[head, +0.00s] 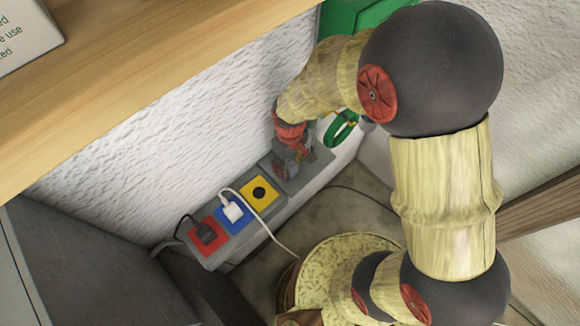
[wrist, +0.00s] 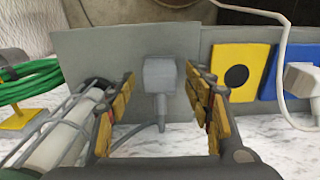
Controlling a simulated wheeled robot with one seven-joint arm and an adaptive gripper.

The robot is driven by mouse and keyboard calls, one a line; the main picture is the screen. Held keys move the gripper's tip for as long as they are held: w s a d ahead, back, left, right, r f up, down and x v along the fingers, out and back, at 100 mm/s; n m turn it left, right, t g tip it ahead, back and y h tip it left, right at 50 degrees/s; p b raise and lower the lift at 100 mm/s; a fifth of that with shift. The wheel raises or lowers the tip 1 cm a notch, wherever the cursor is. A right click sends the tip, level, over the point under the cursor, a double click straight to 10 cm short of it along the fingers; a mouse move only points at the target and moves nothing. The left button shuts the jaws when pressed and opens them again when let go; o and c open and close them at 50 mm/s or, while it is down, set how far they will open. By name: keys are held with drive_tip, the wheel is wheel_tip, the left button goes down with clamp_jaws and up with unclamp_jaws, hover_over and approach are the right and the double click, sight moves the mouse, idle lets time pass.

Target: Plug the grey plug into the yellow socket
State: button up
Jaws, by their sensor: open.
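The grey plug (wrist: 160,78) sits at the grey plate (wrist: 105,55) in the wrist view, its cord hanging towards me. My gripper (wrist: 160,82) is open, with one yellow-padded finger on each side of the plug. I cannot tell whether a finger touches it. In the head view my gripper (head: 290,165) is low over the strip's far end and largely hides the plug. The yellow socket (head: 259,191) is empty, with a dark round opening. It also shows right of my gripper in the wrist view (wrist: 241,72).
A white plug (head: 233,211) fills the blue socket and a black plug (head: 206,232) the red one. Their cords trail nearby. A green cable coil (wrist: 30,82) is left of my gripper. A wooden shelf (head: 150,85) overhangs the white wall (head: 190,130).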

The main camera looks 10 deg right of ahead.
sight(290, 164)
drive_tip(key=shift+c, duration=1.1)
drive_tip(key=c, duration=1)
drive_tip(key=shift+w+r, duration=0.1)
drive_tip(key=shift+r, duration=0.5)
wheel_tip(290, 164, up, 2)
drive_tip(key=shift+r, duration=0.15)
drive_tip(key=s+r, duration=0.3)
drive_tip(key=s, duration=0.1)
drive_tip(key=s+r, duration=0.3)
drive_tip(key=s, duration=0.2)
drive_tip(key=s+a+r, duration=0.1)
drive_tip(key=s+r, duration=0.2)
drive_tip(key=s, duration=0.2)
drive_tip(key=shift+s+a+r, duration=0.1)
drive_tip(key=shift+r, duration=0.2)
